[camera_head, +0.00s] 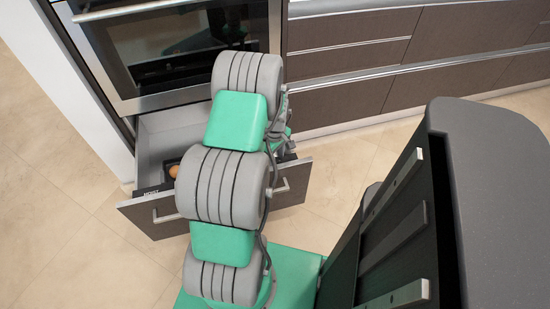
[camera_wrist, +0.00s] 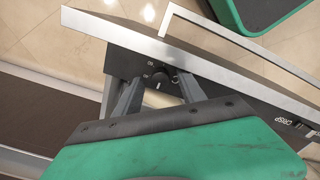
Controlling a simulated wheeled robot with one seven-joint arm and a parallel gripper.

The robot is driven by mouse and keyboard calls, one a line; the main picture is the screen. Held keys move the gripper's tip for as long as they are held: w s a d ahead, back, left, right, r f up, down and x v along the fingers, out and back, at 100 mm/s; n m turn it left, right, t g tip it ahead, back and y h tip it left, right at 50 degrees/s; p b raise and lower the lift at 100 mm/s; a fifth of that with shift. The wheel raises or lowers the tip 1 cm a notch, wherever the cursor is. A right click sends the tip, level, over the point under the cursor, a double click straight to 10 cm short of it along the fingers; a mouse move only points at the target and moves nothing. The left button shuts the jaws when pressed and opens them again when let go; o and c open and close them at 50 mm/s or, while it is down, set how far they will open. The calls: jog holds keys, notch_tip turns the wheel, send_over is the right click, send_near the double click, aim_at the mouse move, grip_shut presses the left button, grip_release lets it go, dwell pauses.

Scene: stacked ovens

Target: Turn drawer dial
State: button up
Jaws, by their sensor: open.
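The drawer (camera_head: 152,215) under the oven stands pulled open in the head view. In the wrist view its pale front edge (camera_wrist: 110,24) runs across the upper part. A dark dial (camera_wrist: 158,77) with a light pointer mark sits on the black control strip just inside the drawer front. My gripper (camera_wrist: 159,86) is open, with one finger on each side of the dial. I cannot tell whether either finger touches it. In the head view my arm hides the gripper and the dial.
The drawer's bar handle (camera_wrist: 172,18) sticks out from its front. A "CRISP" label (camera_wrist: 285,122) marks the strip at the right. A brown round item (camera_head: 174,170) lies in the drawer. The oven (camera_head: 175,50) is above, and dark cabinets (camera_head: 350,70) stand to the right. Floor at left is clear.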

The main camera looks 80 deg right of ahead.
grip_shut()
dwell(0.4)
jog(key=shift+m, duration=0.4)
jog(key=m, duration=0.4)
jog(key=shift+m, duration=0.3)
jog(key=m, duration=1.1)
jog(key=shift+s+m, duration=0.1)
jog(key=shift+m, duration=0.3)
jog(key=m, duration=0.6)
jog(key=shift+m, duration=0.3)
